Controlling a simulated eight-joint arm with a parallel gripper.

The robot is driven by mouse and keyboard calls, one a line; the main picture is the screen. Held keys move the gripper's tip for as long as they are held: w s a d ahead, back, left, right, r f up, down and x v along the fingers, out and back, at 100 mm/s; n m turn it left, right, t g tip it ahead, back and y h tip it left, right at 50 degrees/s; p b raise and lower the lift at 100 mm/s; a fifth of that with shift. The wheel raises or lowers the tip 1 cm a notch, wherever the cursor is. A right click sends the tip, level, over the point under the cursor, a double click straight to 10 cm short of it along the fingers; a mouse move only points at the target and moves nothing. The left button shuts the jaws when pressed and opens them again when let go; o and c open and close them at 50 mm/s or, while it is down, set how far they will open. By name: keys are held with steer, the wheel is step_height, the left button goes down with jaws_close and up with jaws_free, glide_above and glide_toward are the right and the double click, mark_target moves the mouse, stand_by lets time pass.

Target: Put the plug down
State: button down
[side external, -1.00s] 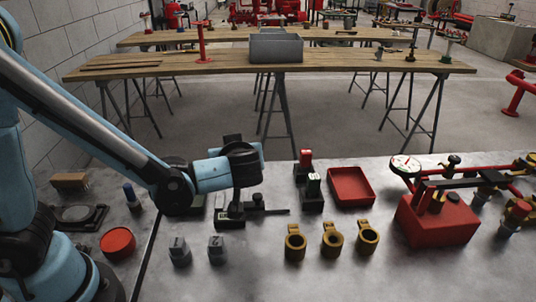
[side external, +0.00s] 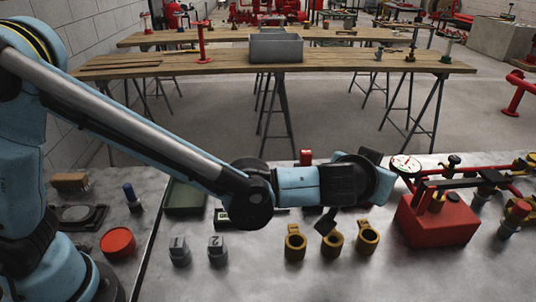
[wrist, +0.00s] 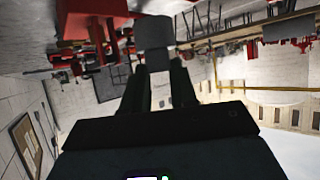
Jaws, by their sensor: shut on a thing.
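My gripper (wrist: 159,82) shows in the wrist view with its two dark fingers shut on a grey block, which I take to be the plug (wrist: 154,36). The block sticks out beyond the fingertips and is clear of any surface in that view. In the side view, my wrist is raised over the right-middle of the metal bench (side external: 275,278) and hides most of the gripper. A tilted dark block (side external: 326,222) shows below the wrist, above the brass rings; I cannot tell whether it is the plug or a fingertip.
Several brass rings (side external: 295,243) stand under the wrist. Two grey numbered pieces (side external: 180,251) stand at left, with a green tray (side external: 186,198) behind. A red box with pipework (side external: 438,222) stands close on the right. The bench front is clear.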

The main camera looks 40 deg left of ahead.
steer(key=shift+w+d, duration=0.2)
steer(key=shift+d, duration=0.1)
steer(key=shift+w+a+f, duration=1.15)
steer(key=shift+w+f, duration=0.35)
steer(key=shift+f, duration=0.3)
steer(key=shift+w+a+f, duration=1.15)
steer(key=shift+w+f, duration=0.3)
steer(key=shift+f, duration=0.4)
steer(key=shift+w+a+f, duration=1.15)
steer(key=shift+w+f, duration=0.35)
steer(key=shift+f, duration=0.3)
steer(key=shift+f, duration=0.1)
steer(key=c, duration=0.9)
jaws_free()
